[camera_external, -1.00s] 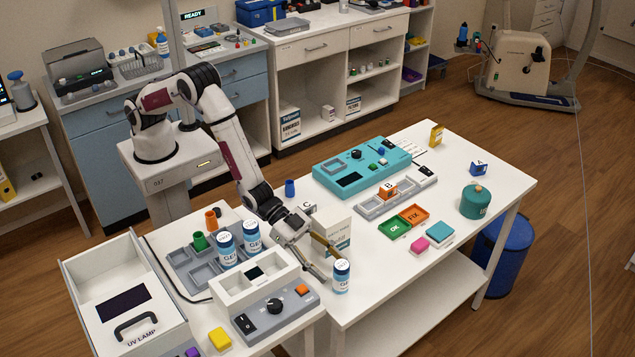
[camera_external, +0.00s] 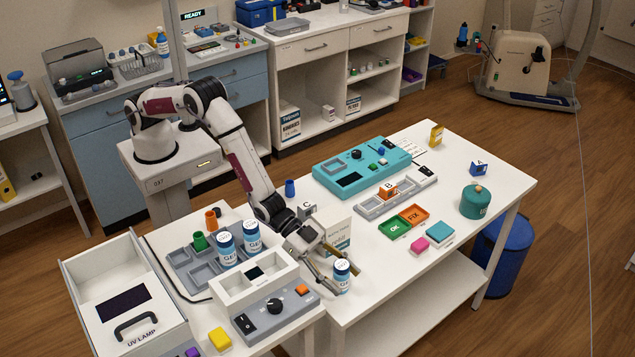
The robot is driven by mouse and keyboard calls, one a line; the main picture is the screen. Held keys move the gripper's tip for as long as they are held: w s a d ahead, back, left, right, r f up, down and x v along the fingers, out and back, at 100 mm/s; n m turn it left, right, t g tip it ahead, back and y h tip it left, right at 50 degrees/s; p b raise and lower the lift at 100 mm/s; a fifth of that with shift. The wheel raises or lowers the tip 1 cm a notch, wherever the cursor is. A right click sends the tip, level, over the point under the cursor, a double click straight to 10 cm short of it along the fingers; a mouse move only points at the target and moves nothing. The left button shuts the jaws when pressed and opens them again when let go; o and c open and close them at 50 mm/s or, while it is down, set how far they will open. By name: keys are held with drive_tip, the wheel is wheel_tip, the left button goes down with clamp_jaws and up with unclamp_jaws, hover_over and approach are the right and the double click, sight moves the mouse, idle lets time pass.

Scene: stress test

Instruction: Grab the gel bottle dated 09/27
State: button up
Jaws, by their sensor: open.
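One gel bottle (camera_external: 341,277) stands upright near the front edge of the right table. Two more stand close together at the grey tray on the left table: a nearer gel bottle (camera_external: 227,250) and a farther gel bottle (camera_external: 251,236). My gripper (camera_external: 338,271) is open and low at the bottle on the right table. Its fingers appear to lie on both sides of that bottle, one partly behind it. I cannot tell whether they touch it.
A white-grey device (camera_external: 262,290) with a knob is to the left. The front right tabletop is clear.

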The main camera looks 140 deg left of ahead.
drive_tip(key=shift+c, duration=0.3)
drive_tip(key=c, duration=1.2)
drive_tip(key=shift+r, duration=0.15)
drive_tip(key=shift+r, duration=4.9)
drive_tip(key=shift+r, duration=0.1)
